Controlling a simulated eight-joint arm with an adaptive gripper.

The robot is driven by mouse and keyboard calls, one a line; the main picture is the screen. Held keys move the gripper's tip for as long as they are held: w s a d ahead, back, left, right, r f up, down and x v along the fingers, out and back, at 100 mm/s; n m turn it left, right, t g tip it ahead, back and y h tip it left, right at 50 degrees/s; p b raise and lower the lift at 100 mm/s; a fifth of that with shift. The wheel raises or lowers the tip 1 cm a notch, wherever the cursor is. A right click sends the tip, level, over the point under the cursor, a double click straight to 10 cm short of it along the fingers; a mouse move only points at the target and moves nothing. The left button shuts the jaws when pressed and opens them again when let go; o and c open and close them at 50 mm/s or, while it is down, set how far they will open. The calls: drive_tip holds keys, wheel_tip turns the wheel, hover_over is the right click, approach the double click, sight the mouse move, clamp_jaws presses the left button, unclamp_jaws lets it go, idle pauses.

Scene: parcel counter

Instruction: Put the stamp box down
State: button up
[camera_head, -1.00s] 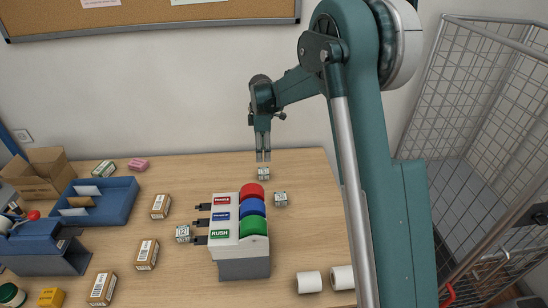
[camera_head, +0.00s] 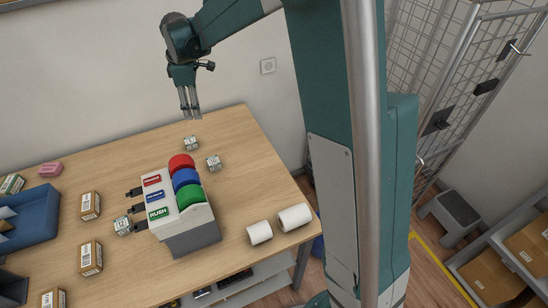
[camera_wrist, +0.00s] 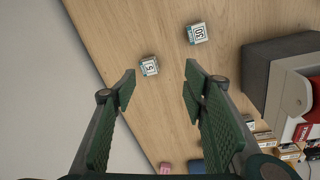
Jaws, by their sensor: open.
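A small white and teal stamp box (camera_head: 191,142) stands on the table near its back edge. In the wrist view it is the box marked 5 (camera_wrist: 149,67), lying beyond my fingertips and between them in the picture. My gripper (camera_head: 190,113) points down above this box, apart from it. Its two fingers are spread with nothing between them, as the wrist view (camera_wrist: 159,85) also shows. A second stamp box (camera_head: 214,162), marked 50 in the wrist view (camera_wrist: 197,34), stands close by. A third stamp box (camera_head: 123,226) stands left of the label dispenser.
The grey dispenser (camera_head: 190,239) with red, blue and green rolls stands in front of the boxes. White paper rolls (camera_head: 295,217) lie near the right edge. Brown cartons (camera_head: 90,206) and a blue tray (camera_head: 36,217) are at the left. The table's back right corner is clear.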

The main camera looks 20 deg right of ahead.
drive_tip(key=s+d+r+m+t, duration=0.1)
drive_tip(key=s+d+r+m, duration=0.2)
drive_tip(key=s, duration=0.4)
drive_tip(key=s+d+r+m+t, duration=0.1)
drive_tip(key=s+d+r+m, duration=0.1)
drive_tip(key=s+r, duration=0.35)
drive_tip(key=s+d+r+m+t, duration=0.1)
drive_tip(key=s+d+r+m, duration=0.15)
drive_tip(key=s, duration=0.55)
drive_tip(key=s+d+f+m+t, duration=0.1)
drive_tip(key=s+d+f+m, duration=0.1)
drive_tip(key=s, duration=0.8)
drive_tip(key=s+d+f+m+t, duration=0.1)
drive_tip(key=s+m, duration=0.4)
drive_tip(key=s, duration=0.5)
drive_tip(key=shift+s+d+f+t, duration=0.4)
drive_tip(key=shift+d+f, duration=0.05)
drive_tip(key=shift+d, duration=0.85)
drive_tip(key=shift+o, duration=0.4)
